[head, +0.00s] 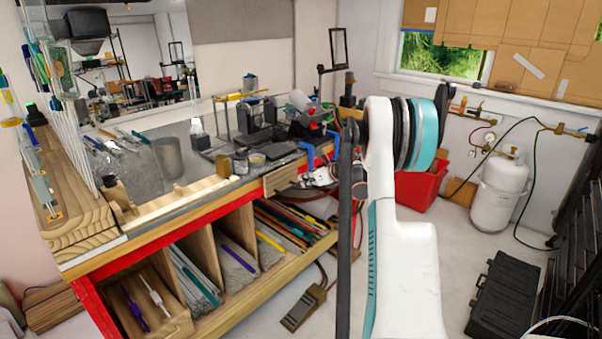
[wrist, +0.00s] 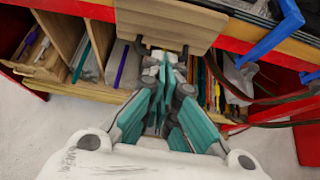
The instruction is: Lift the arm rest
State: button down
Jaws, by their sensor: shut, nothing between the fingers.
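The arm rest seems to be the wooden board at the bench's front edge. It shows in the head view (head: 283,179) and at the top of the wrist view (wrist: 172,20), in front of the red edge strip. Dark bracket-like parts show at its lower edge in the wrist view. My gripper (wrist: 166,66), with teal and grey fingers, is shut and empty, its tips at the board's lower edge. I cannot tell whether they touch it. In the head view my gripper (head: 318,177) is at the board's right end, partly hidden by my arm.
Blue clamp-like parts (head: 307,156) are close to the right of the board. Shelf compartments with glass rods (head: 290,222) lie below. The benchtop holds jars and tools. A pedal (head: 303,307) sits on the floor. A red bin (head: 421,187) and white gas tank (head: 500,190) stand at right.

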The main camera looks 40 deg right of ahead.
jog(key=shift+s+d+f, duration=0.1)
jog(key=shift+s+f, duration=0.15)
jog(key=shift+s, duration=0.5)
jog(key=shift+s+d+f, duration=0.1)
jog(key=shift+s+f, duration=0.15)
jog(key=shift+s, duration=0.55)
jog(key=shift+s+d+f, duration=0.1)
jog(key=shift+s+f, duration=0.15)
jog(key=shift+s, duration=0.5)
jog(key=shift+a+r, duration=0.1)
